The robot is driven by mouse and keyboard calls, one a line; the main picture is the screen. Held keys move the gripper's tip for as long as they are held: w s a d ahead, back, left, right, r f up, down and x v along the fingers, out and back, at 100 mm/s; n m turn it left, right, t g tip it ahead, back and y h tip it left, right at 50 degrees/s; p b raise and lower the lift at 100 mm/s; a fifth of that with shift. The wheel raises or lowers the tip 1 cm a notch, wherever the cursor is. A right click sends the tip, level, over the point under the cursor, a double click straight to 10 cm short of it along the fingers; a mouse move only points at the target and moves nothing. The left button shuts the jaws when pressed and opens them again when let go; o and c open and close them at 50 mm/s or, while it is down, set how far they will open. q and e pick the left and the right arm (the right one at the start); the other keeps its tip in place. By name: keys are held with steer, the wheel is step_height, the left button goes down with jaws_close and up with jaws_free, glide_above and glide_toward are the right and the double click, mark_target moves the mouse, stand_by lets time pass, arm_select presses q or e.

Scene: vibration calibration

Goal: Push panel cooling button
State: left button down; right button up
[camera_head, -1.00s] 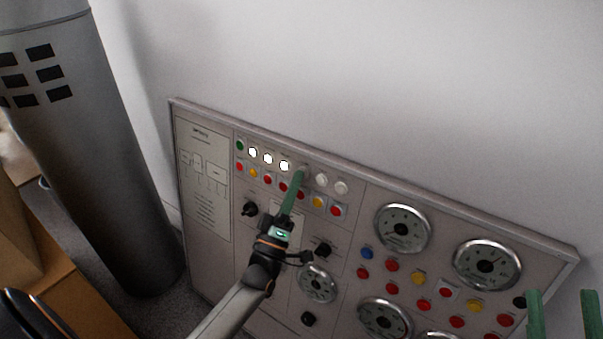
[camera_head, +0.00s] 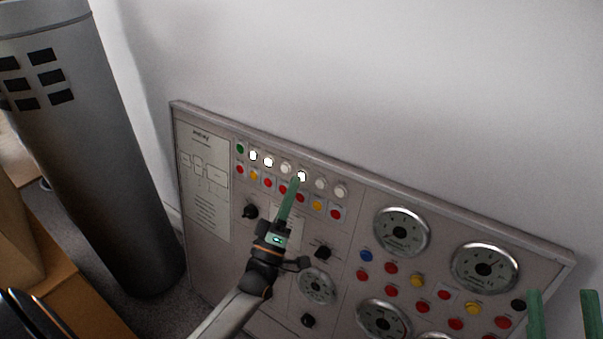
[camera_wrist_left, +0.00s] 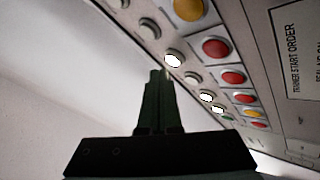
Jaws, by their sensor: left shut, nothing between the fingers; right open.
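The control panel (camera_head: 345,240) leans along the wall with a top row of round buttons. Which is the cooling button cannot be read. In that row two white buttons at the left (camera_head: 260,158) are lit, the third (camera_head: 285,168) is dim, and the fourth (camera_head: 301,176) is lit. My left gripper (camera_head: 296,181) is shut and empty, its green fingertips just below the fourth button. In the left wrist view the fingertips (camera_wrist_left: 161,74) are close beside that lit button (camera_wrist_left: 173,60); contact cannot be told. My right gripper (camera_head: 564,295) is open at the lower right.
Red, yellow and blue buttons, black knobs and round gauges (camera_head: 402,231) fill the panel. A large grey cylinder (camera_head: 90,160) stands at the left, with a wooden box (camera_head: 70,290) below it. Bare wall (camera_head: 380,80) is above the panel.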

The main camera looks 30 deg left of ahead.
arm_select(q)
steer(key=shift+s, duration=0.1)
arm_select(e)
steer(key=shift+r, duration=0.1)
arm_select(q)
steer(key=s+p, duration=0.1)
steer(key=s, duration=0.1)
steer(key=s+r+p, duration=0.1)
steer(key=s+p, duration=0.1)
steer(key=shift+s+a, duration=0.2)
steer(key=shift+s, duration=0.2)
arm_select(e)
step_height(320, 180, up, 3)
steer(key=shift+f, duration=0.1)
stand_by(0.3)
